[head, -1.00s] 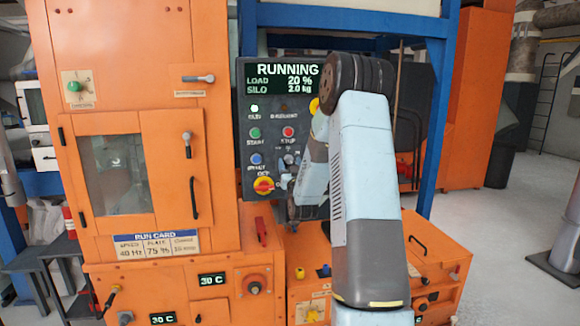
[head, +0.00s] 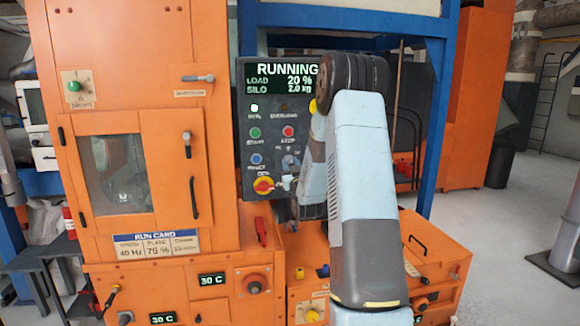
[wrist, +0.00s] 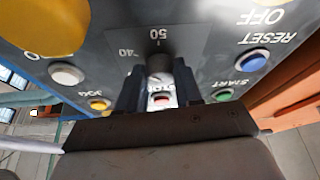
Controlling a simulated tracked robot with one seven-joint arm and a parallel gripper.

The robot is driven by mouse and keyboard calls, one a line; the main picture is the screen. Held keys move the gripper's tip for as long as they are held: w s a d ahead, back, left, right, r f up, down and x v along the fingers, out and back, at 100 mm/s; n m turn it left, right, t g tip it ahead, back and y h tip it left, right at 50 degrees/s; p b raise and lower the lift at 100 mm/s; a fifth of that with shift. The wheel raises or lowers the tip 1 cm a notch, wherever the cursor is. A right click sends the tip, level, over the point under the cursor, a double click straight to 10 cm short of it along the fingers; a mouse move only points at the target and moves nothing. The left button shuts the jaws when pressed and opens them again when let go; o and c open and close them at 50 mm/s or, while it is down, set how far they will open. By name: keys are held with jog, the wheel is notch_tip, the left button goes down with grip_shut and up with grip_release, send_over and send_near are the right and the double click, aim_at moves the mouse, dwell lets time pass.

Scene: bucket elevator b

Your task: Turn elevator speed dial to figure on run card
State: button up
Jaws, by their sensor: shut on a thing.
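The speed dial (wrist: 159,68) is a small grey knob on the dark control panel, in the upside-down wrist view. The figures 40 and 50 show on the scale beside it. My gripper (wrist: 160,88) has one finger on each side of the knob and is shut on it. I cannot tell which figure its pointer meets. In the head view my arm hides most of the dial area. The run card (head: 156,243) on the orange machine reads speed 40 Hz and plate 75 %; its third figure is too blurred to read.
The control panel (head: 251,125) display reads RUNNING, load 20 %, silo 2.0 kg. Close around my fingers are the green start button (wrist: 223,95), blue reset button (wrist: 252,60), red button (wrist: 161,98) and yellow jog button (wrist: 98,103). A red-yellow switch (head: 263,185) sits low on the panel.

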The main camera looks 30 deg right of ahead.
jog(key=shift+n+y, duration=0.6)
jog(key=shift+n, duration=0.5)
jog(key=o, duration=1)
jog(key=shift+o, duration=0.2)
jog(key=v, duration=1.3)
jog(key=shift+s+f, duration=0.3)
